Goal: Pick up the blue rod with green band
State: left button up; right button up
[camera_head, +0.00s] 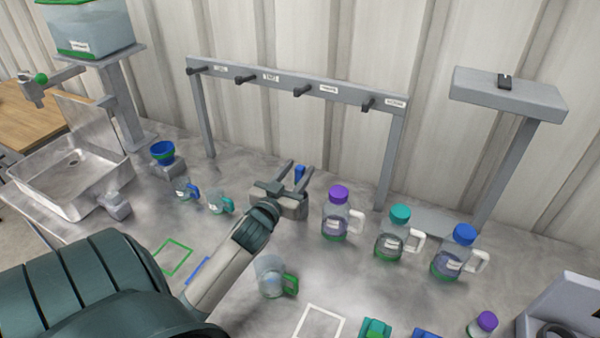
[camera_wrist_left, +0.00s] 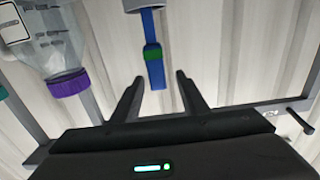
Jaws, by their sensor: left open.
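The blue rod with green band (camera_wrist_left: 154,52) hangs down in the left wrist view from a pale grey piece at the top edge, and its free end reaches between my fingertips. In the head view only a short blue part of the rod (camera_head: 299,173) shows between the fingers; the rest is hidden behind my gripper. My left gripper (camera_head: 300,167) is open, with one finger on each side of the rod. In the wrist view, gaps show between the rod and both fingers of the gripper (camera_wrist_left: 160,77). My right gripper is not in view.
A purple-capped jug (camera_head: 337,216) stands close to the right of my gripper, with a teal-capped jug (camera_head: 393,236) and a blue-capped jug (camera_head: 454,255) beyond. A peg rack (camera_head: 300,88) stands behind. Small cups (camera_head: 218,202) stand left, and a clear green-handled cup (camera_head: 270,278) in front.

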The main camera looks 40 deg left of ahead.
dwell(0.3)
pick_arm(q)
jog(key=shift+w+a+p, duration=0.1)
jog(key=shift+w+p, duration=0.35)
jog(key=shift+w, duration=0.1)
jog(key=x, duration=0.1)
jog(key=p+x, duration=0.1)
jog(key=x, duration=0.2)
jog(key=shift+f+p, duration=0.25)
jog(key=shift+p, duration=0.15)
grip_shut()
